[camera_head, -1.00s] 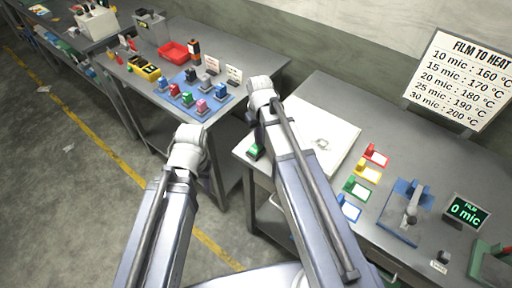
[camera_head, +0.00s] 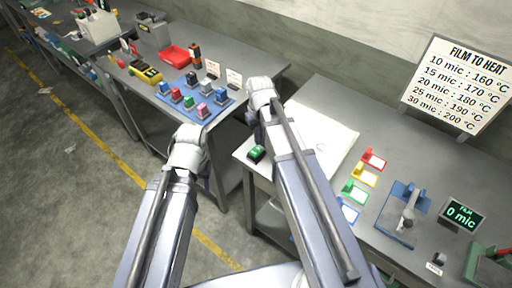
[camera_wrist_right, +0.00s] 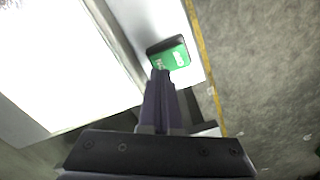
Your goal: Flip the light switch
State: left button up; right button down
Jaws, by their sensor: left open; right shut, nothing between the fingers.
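The light switch (camera_head: 256,154) is a small green rocker in a dark frame at the front left corner of the white light panel (camera_head: 335,128). In the right wrist view the switch (camera_wrist_right: 170,55) shows green with white lettering, and the panel (camera_wrist_right: 60,70) glows bright white. My right gripper (camera_wrist_right: 160,78) is shut and empty, its tips close to the switch's lower edge; I cannot tell whether they touch. In the head view my right arm hides its fingers. My left gripper (camera_head: 190,133) is open, apart from the switch on the left, its fingers not clearly visible.
Right of the panel stand several coloured card holders (camera_head: 363,175), a blue gauge (camera_head: 404,212) and a film display (camera_head: 463,213) reading 0 mic. A gap separates the benches.

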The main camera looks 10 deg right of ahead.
aim_at(259, 149)
pick_arm(q)
notch_tip(259, 149, up, 4)
jog(key=p, duration=0.3)
jog(key=shift+r+p, duration=0.1)
jog(key=shift+p, duration=0.2)
pick_arm(e)
notch_tip(259, 149, up, 4)
jog(key=shift+r, duration=0.1)
pick_arm(q)
notch_tip(259, 149, down, 4)
jog(key=b, duration=0.4)
pick_arm(e)
jog(key=s+a+f+n+h, duration=0.1)
jog(key=s+a+f+n, duration=0.1)
jog(key=s+a, duration=0.8)
jog(key=s+f, duration=0.1)
jog(key=s, duration=0.3)
jog(key=shift+s+a+f, duration=0.2)
jog(key=shift+a+f, duration=0.05)
jog(key=shift+f, duration=0.15)
